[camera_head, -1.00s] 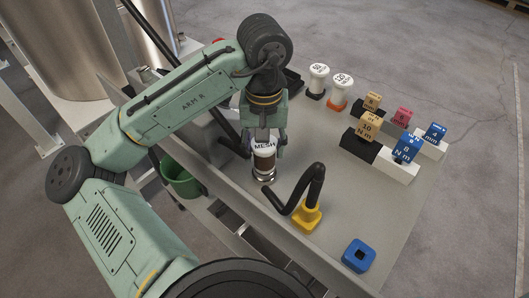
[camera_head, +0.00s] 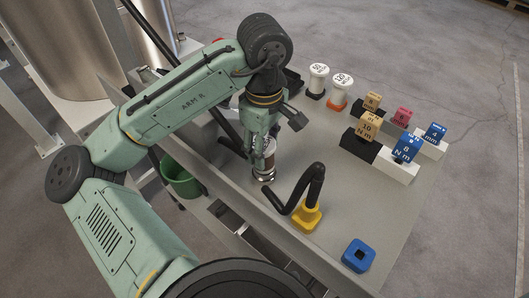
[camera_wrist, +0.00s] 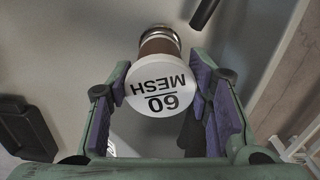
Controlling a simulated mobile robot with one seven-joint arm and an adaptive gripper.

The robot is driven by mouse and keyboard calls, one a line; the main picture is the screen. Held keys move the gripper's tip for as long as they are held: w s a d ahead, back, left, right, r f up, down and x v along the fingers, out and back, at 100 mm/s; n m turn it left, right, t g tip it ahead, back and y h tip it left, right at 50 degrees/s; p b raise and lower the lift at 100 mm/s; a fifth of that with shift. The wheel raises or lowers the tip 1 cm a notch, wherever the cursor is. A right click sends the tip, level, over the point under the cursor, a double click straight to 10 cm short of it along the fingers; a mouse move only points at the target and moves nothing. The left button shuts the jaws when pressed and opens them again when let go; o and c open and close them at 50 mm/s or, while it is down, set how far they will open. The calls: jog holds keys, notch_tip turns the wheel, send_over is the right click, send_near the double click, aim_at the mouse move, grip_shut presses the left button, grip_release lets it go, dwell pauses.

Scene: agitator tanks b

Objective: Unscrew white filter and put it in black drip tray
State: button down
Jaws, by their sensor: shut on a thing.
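The white filter (camera_head: 268,146), with a brown body, stands upright on a metal fitting (camera_head: 264,177) near the table's left edge. In the wrist view its white cap (camera_wrist: 160,88) reads "60 MESH". My gripper (camera_head: 262,143) is around the cap from above; in the wrist view (camera_wrist: 157,102) the purple pads flank it on both sides and are shut on it. In the head view the fingers hide much of the cap. A black item (camera_head: 292,78), partly hidden behind my arm, may be the drip tray; I cannot tell for sure.
Two white-capped filters, one (camera_head: 318,80) on a dark base and one (camera_head: 340,90) on an orange base, stand at the back. Labelled cubes (camera_head: 406,148) sit on blocks at right. A green bucket (camera_head: 182,178) is left.

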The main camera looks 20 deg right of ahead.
dwell(0.3)
jog(key=shift+n, duration=0.7)
jog(key=shift+r, duration=0.5)
jog(key=shift+r, duration=0.7)
jog(key=shift+r, duration=2)
